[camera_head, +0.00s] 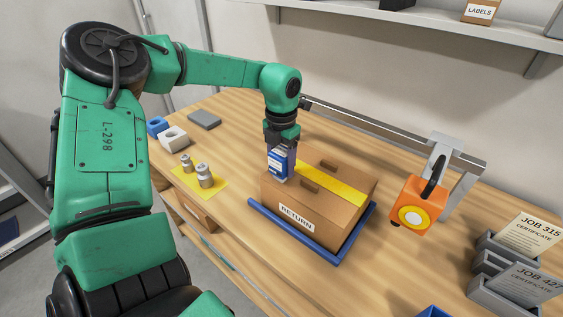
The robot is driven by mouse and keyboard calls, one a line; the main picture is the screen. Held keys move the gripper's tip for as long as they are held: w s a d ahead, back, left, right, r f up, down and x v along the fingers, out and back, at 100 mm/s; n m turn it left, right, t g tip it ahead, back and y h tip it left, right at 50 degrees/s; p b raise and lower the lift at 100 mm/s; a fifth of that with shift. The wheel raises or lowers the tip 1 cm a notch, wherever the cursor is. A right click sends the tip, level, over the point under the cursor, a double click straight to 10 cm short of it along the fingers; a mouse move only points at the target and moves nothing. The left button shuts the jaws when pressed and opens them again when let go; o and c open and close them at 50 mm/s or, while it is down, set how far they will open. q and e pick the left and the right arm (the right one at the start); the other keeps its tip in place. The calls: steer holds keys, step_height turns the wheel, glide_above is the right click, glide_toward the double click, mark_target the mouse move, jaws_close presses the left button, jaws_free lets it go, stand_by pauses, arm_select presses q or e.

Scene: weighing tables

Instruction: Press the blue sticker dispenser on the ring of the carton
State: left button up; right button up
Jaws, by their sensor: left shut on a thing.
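The brown carton (319,226) sits in a blue tray (327,258) on the wooden table. It has a yellow tape strip, two dark slots on top and a RETURN label on its front. My left gripper (281,160) points down and is shut on the blue sticker dispenser (277,162). The dispenser is at the carton's top left part. I cannot tell whether it touches the carton. The ring on the carton is not visible, perhaps hidden by the dispenser. My right gripper is not in view.
Metal weights (205,175) stand on a yellow mat (213,188) left of the carton. A white block (173,138), a blue block (157,126) and a grey slab (204,119) lie behind. An orange device (417,206) hangs from a metal beam at right. Certificate holders (490,291) stand front right.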

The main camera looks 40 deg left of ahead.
mark_target(281, 151)
arm_select(q)
step_height(281, 151, up, 7)
steer(key=p, duration=0.3)
steer(key=shift+w, duration=0.1)
steer(key=shift+f, duration=0.1)
steer(key=shift+f, duration=0.1)
stand_by(0.3)
